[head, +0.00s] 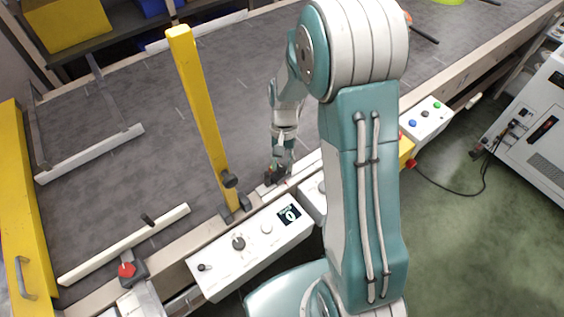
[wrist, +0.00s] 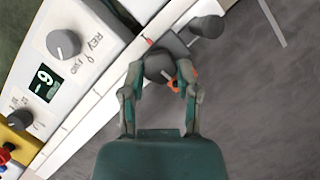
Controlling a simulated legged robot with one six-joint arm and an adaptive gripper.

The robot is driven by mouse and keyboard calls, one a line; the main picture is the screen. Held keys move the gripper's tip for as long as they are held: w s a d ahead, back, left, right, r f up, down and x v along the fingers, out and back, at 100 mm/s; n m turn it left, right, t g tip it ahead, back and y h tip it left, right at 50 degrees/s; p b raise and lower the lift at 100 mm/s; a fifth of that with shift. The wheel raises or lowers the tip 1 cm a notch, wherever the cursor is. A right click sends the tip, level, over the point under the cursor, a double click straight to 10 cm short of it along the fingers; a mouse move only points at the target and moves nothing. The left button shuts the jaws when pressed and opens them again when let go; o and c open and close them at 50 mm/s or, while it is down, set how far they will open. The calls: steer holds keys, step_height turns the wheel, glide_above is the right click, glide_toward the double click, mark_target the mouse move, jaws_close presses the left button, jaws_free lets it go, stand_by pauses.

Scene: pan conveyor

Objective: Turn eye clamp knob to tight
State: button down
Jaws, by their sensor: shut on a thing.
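In the wrist view, my gripper (wrist: 161,74) is shut on a dark grey knob (wrist: 158,64) beside the conveyor's pale side rail. I take this to be the eye clamp knob. A small orange piece (wrist: 172,86) shows at its lower right, between the fingers. The fingers cover the knob's sides, and its tight or loose marking cannot be read. In the head view, my gripper (head: 278,174) is low at the conveyor's near edge, right of the yellow post; the knob is too small to make out there.
A grey cylinder (wrist: 207,27) stands just beyond the held knob. A white control box (head: 250,252) with knobs and a display lies along the near edge. The yellow post (head: 203,115) rises left of my gripper. The grey belt (head: 110,205) is mostly clear.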

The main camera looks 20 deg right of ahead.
steer(key=shift+s, duration=0.15)
steer(key=shift+c, duration=1.7)
jaws_free()
steer(key=v, duration=1.2)
